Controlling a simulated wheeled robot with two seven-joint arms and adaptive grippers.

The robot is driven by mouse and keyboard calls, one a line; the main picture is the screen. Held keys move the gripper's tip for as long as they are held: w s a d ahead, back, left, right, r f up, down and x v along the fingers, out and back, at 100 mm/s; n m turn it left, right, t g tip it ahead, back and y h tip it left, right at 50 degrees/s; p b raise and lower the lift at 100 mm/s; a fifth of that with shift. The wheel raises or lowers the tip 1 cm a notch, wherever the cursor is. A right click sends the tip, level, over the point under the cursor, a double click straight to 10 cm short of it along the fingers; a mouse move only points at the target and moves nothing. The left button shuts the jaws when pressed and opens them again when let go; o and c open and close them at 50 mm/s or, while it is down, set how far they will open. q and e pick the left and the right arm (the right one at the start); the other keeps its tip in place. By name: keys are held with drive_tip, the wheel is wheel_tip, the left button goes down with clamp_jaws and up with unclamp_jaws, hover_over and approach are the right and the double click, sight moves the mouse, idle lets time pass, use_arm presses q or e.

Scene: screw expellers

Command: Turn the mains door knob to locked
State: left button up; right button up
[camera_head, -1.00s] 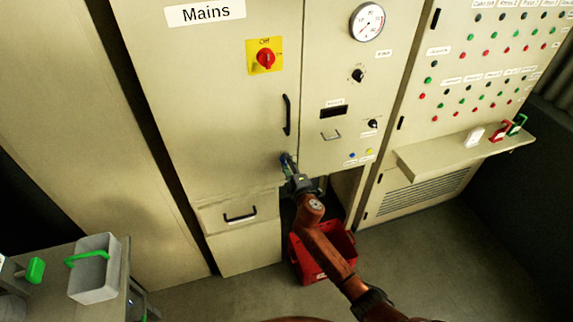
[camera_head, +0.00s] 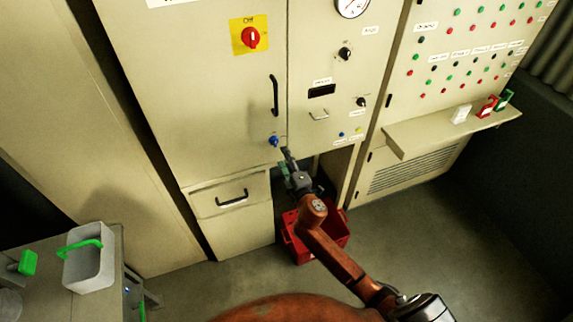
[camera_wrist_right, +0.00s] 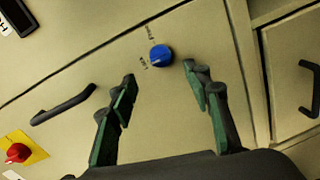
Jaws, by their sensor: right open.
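The mains door knob is a small round blue knob (camera_head: 274,141) on the lower right of the beige mains door (camera_head: 200,110), below its black handle. In the right wrist view the blue knob (camera_wrist_right: 161,55) sits ahead of my fingertips, with two small labels beside it that I cannot read surely. My right gripper (camera_head: 287,158) is just below and right of the knob, apart from it. Its green-padded fingers (camera_wrist_right: 160,76) are open and empty, one on each side of the knob in the wrist view. My left gripper is not in view.
A red rotary switch (camera_head: 250,38) on a yellow plate and a black door handle (camera_head: 274,95) are higher on the door. A drawer (camera_head: 232,195) is below. A red crate (camera_head: 300,247) stands on the floor. A shelf (camera_head: 450,130) juts out at right.

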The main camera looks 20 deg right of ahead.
drive_tip(key=shift+s+r, duration=0.15)
drive_tip(key=shift+s, duration=1.35)
drive_tip(key=s+d+f+m+g, duration=0.1)
drive_tip(key=s+d+f+g, duration=0.1)
drive_tip(key=f, duration=0.7)
drive_tip(key=s+d+f+m+g, duration=0.1)
drive_tip(key=s+f+m, duration=0.15)
drive_tip(key=f, duration=0.65)
drive_tip(key=s+d+f+g, duration=0.2)
drive_tip(key=f, duration=0.8)
drive_tip(key=s+d+f+m+g, duration=0.2)
drive_tip(key=s+f+m+g, duration=0.2)
drive_tip(key=s+f, duration=1.3)
drive_tip(key=s+f+m+g, duration=0.2)
drive_tip(key=s+f, duration=0.5)
drive_tip(key=s, duration=0.6)
drive_tip(key=s+a+f+m+g, duration=0.1)
drive_tip(key=s+f+m+g, duration=0.1)
drive_tip(key=s+f, duration=0.5)
drive_tip(key=s+a+f+m+g, duration=0.1)
drive_tip(key=s+f, duration=0.6)
drive_tip(key=s, duration=1.3)
drive_tip(key=shift+a+f+m+g+y, duration=0.15)
drive_tip(key=shift+m+g+y, duration=0.25)
drive_tip(key=shift+m+g, duration=0.6)
drive_tip(key=shift+n, duration=0.25)
